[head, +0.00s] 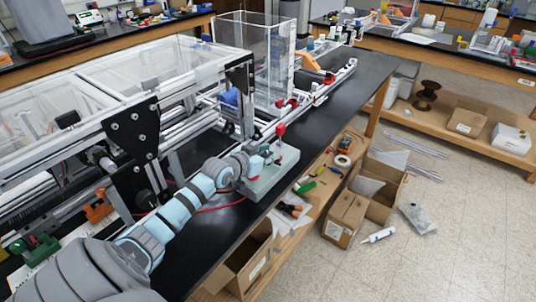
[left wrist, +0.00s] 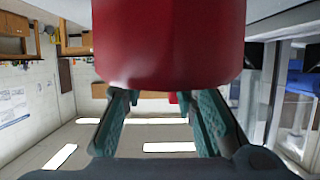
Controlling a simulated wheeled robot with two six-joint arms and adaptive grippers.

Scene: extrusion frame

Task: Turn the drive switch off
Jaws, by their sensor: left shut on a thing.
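The drive switch is a pale grey-green box (head: 272,176) on the black bench near its front edge, with an upright lever topped by a red knob (head: 280,129). My left gripper (head: 273,153) is at the lever, just below the knob, above the box. In the left wrist view the red knob (left wrist: 168,45) fills the upper middle, close to the camera, and partly hides the fingers of my left gripper (left wrist: 160,100). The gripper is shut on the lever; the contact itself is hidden. My right gripper is not in view.
An aluminium extrusion frame (head: 188,132) with clear panels stands behind and left of the switch. A clear upright box (head: 268,52) stands farther back. Cardboard boxes (head: 346,214) and loose tools lie below the bench's right edge. A red cable (head: 222,206) runs along the bench.

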